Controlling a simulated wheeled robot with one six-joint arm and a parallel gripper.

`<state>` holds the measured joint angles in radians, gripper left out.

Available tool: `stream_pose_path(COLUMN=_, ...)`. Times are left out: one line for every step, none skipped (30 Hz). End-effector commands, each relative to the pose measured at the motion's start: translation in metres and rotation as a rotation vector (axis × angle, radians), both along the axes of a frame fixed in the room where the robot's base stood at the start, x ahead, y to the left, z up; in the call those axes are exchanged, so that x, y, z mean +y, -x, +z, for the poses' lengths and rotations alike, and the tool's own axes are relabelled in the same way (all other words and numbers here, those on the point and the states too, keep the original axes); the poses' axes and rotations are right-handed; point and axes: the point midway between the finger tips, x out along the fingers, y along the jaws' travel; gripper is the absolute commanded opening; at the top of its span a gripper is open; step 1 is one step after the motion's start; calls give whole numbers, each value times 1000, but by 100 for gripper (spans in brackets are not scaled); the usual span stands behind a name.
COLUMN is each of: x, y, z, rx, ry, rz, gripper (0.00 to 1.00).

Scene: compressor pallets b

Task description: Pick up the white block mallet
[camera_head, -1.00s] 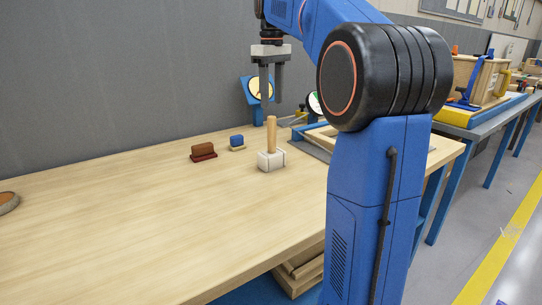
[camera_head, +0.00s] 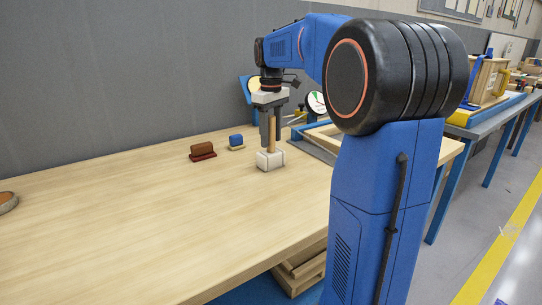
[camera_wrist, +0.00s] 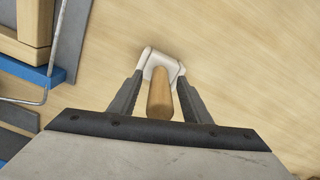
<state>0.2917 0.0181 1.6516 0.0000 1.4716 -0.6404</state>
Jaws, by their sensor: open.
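The white block mallet (camera_head: 270,160) stands upright on the wooden table, its white head down and its wooden handle pointing up. My gripper (camera_head: 270,146) is pointing down around the handle, with its fingers just above or at the head. In the wrist view the wooden handle (camera_wrist: 160,95) lies between the two open fingers of my gripper (camera_wrist: 160,85), with a gap on both sides. The white head (camera_wrist: 162,64) shows beyond the handle. The fingers hide part of the handle in the head view.
A brown brush-like block (camera_head: 203,151) and a smaller blue-topped block (camera_head: 236,141) lie left of the mallet. A wooden frame (camera_head: 325,134) and round dials (camera_head: 316,103) stand to the right and behind. The table's front left (camera_head: 130,230) is clear.

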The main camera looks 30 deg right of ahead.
Motion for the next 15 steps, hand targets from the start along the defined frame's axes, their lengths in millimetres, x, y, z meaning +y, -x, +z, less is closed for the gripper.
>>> stream_pose_path(x=0, y=0, z=-6, rx=2, ry=0, rz=0, gripper=44)
stream_pose_path(x=0, y=0, z=-9, rx=1, ry=-1, rz=0, gripper=44)
stream_pose_path(x=0, y=0, z=-12, rx=1, ry=-1, rz=0, gripper=44)
stream_pose_path(x=0, y=0, z=-14, rx=1, ry=0, rz=0, gripper=44)
stream_pose_path(x=0, y=0, z=-15, rx=0, ry=0, rz=0, gripper=44)
stream_pose_path(x=0, y=0, z=-16, rx=0, ry=0, rz=0, gripper=44)
stream_pose_path(x=0, y=0, z=-16, rx=0, ry=0, rz=0, gripper=44)
stream_pose_path(x=0, y=0, z=-16, rx=0, ry=0, rz=0, gripper=44)
stream_pose_path(x=0, y=0, z=-16, rx=0, ry=0, rz=0, gripper=44)
stream_pose_path(x=0, y=0, z=-16, rx=0, ry=0, rz=0, gripper=44)
stream_pose_path(x=0, y=0, z=-16, rx=0, ry=0, rz=0, gripper=44)
stream_pose_path(x=0, y=0, z=-16, rx=0, ry=0, rz=0, gripper=44)
stream_pose_path(x=0, y=0, z=-16, rx=0, ry=0, rz=0, gripper=39)
stream_pose_path(x=0, y=0, z=-16, rx=0, ry=0, rz=0, gripper=32)
stream_pose_path(x=0, y=0, z=-16, rx=0, ry=0, rz=0, gripper=22)
